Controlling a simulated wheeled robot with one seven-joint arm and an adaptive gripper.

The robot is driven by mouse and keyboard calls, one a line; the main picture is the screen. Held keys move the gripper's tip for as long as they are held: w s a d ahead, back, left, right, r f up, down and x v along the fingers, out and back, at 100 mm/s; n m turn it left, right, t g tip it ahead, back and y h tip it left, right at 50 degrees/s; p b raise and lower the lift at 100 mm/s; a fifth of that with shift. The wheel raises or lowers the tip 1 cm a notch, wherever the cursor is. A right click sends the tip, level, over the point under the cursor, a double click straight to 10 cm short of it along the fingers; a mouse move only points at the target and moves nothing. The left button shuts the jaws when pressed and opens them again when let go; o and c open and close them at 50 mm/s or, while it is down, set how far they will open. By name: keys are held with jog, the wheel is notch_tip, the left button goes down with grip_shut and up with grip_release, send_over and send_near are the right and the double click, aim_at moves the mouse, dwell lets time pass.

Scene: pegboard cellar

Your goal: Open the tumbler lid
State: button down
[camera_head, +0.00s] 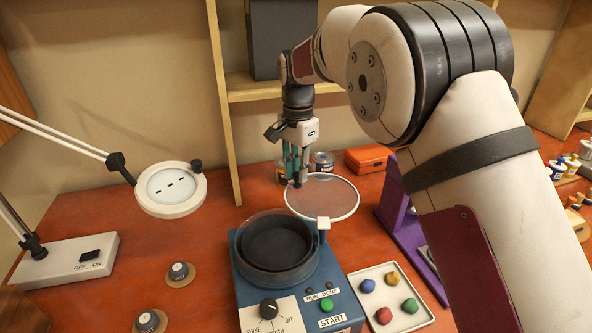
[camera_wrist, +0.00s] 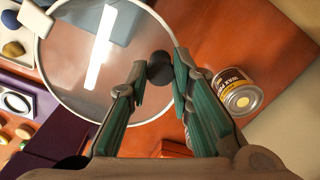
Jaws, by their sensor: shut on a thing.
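The tumbler (camera_head: 250,285) is a blue box with a dark drum (camera_head: 278,248) whose top is uncovered. Its round clear lid (camera_head: 335,196) with a pale rim is swung out behind and right of the drum, beside a white block (camera_head: 323,226) at the box's corner. The lid also shows in the wrist view (camera_wrist: 75,65). My gripper (camera_head: 297,182) is over the lid's left edge. In the wrist view my gripper (camera_wrist: 160,75) has its green-padded fingers on either side of the black lid knob (camera_wrist: 160,68), shut on it.
A magnifier lamp (camera_head: 171,189) stands at left on a white base (camera_head: 68,259). A white tray of coloured stones (camera_head: 391,297) is right of the tumbler, near a purple stand (camera_head: 402,215). A wax tin (camera_wrist: 238,92) stands close to my fingers. A red box (camera_head: 369,158) is at the back.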

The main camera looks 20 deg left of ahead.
jog(key=c, duration=1.4)
grip_release()
notch_tip(320, 180, up, 12)
